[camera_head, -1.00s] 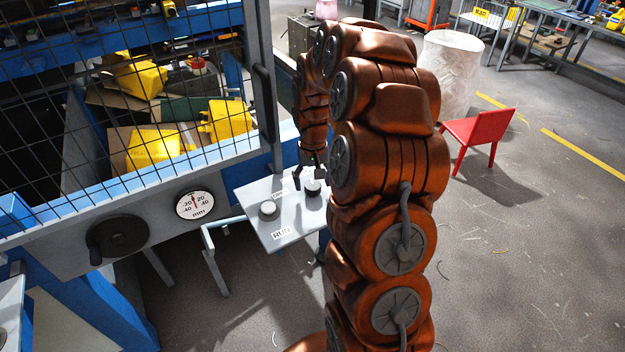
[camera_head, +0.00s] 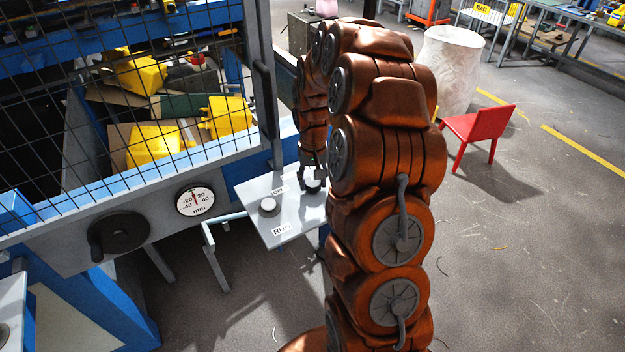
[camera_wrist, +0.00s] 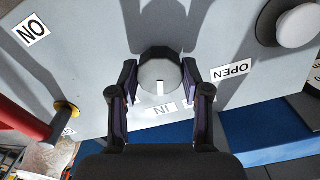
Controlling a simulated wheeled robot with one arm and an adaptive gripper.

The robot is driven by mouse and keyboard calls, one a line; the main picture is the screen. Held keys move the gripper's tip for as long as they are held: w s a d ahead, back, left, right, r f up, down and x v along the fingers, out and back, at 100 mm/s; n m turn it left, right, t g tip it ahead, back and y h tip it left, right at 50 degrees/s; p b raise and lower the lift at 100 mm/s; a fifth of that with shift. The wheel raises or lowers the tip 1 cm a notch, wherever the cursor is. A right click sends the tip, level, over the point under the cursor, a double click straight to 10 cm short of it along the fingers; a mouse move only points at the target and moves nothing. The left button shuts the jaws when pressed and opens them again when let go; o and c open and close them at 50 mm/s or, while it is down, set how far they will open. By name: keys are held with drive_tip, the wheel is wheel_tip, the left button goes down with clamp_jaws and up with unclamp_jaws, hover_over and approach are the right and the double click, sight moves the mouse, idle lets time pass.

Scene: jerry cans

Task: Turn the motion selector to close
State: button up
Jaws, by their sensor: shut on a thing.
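A round knob (camera_wrist: 160,72) with a grey face and a white pointer mark sits on the grey control panel (camera_head: 262,188). In the wrist view my gripper (camera_wrist: 159,76) has a finger on each side of the knob and is shut on it. The pointer mark faces a white label (camera_wrist: 161,108) at the bottom, only partly readable. An OPEN label (camera_wrist: 232,70) lies right of the knob, upside down in this view. In the head view my gripper (camera_head: 312,180) is at the panel's far right, partly hidden by my arm, over the dark knob.
A second round knob (camera_head: 269,207) stands on the panel near a RUN label (camera_head: 282,231). A red part with a yellow ring (camera_wrist: 66,110) is left of my gripper. A mesh guard and blue machine frame stand left of the panel. A red chair (camera_head: 478,133) is at right.

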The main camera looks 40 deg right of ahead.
drive_tip(key=shift+f+n+b, duration=0.1)
drive_tip(key=shift+n+b, duration=0.2)
drive_tip(key=shift+b, duration=0.15)
drive_tip(key=shift+c, duration=0.2)
drive_tip(key=shift+b, duration=0.3)
drive_tip(key=shift+w+f+n+b, duration=0.1)
drive_tip(key=shift+n+b, duration=1.1)
drive_tip(key=shift+r+n+b, duration=0.2)
drive_tip(key=shift+n+b, duration=1.25)
drive_tip(key=shift+n, duration=0.85)
drive_tip(key=o, duration=1.2)
drive_tip(key=shift+c, duration=0.2)
